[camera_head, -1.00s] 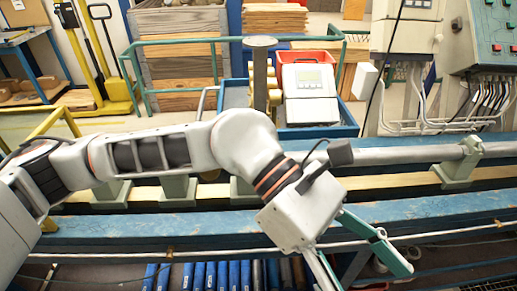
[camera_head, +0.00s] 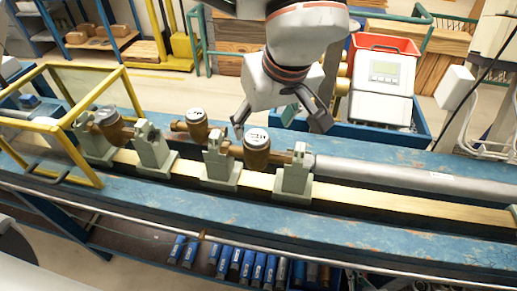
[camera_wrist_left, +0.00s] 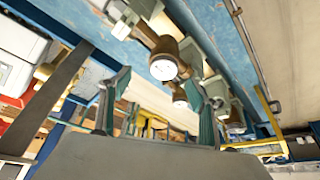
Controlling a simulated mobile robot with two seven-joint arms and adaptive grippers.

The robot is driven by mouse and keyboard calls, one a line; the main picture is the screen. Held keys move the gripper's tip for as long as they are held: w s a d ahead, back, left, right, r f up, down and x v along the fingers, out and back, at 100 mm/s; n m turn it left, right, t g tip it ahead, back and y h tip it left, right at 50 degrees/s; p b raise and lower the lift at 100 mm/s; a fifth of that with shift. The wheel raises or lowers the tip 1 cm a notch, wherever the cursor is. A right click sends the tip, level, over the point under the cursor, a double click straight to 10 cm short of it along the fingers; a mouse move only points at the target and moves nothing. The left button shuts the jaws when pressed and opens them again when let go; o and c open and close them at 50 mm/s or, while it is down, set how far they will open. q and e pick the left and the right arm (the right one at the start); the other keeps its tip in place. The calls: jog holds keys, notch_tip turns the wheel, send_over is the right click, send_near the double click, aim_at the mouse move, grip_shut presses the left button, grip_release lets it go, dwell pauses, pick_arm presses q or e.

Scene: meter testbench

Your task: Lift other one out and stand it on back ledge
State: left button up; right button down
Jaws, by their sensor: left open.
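A brass meter with a white round dial (camera_head: 257,150) sits in the bench line between two grey-green clamps. It also shows in the left wrist view (camera_wrist_left: 164,62). A second brass meter (camera_head: 196,121) stands on the bench's back ledge, left of and behind the first; it is smaller in the left wrist view (camera_wrist_left: 180,97). A third meter (camera_head: 107,122) sits at the left clamps, beside the yellow frame. My left gripper (camera_head: 282,122) is open and empty, pointing down above and behind the clamped meter, apart from it. My right gripper is not in view.
The yellow frame (camera_head: 124,88) rises at the left end of the bench. A grey pipe (camera_head: 380,174) runs right from the clamps. A blue bin with a grey box (camera_head: 382,88) and red tray stands behind. The blue back ledge (camera_head: 345,150) looks clear to the right.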

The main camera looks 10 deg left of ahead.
aim_at(258, 137)
pick_arm(q)
jog(key=x, duration=0.7)
jog(key=shift+s+a+f+p, duration=0.1)
jog(key=shift+s+a+p, duration=0.1)
jog(key=shift+s+p, duration=0.2)
grip_shut()
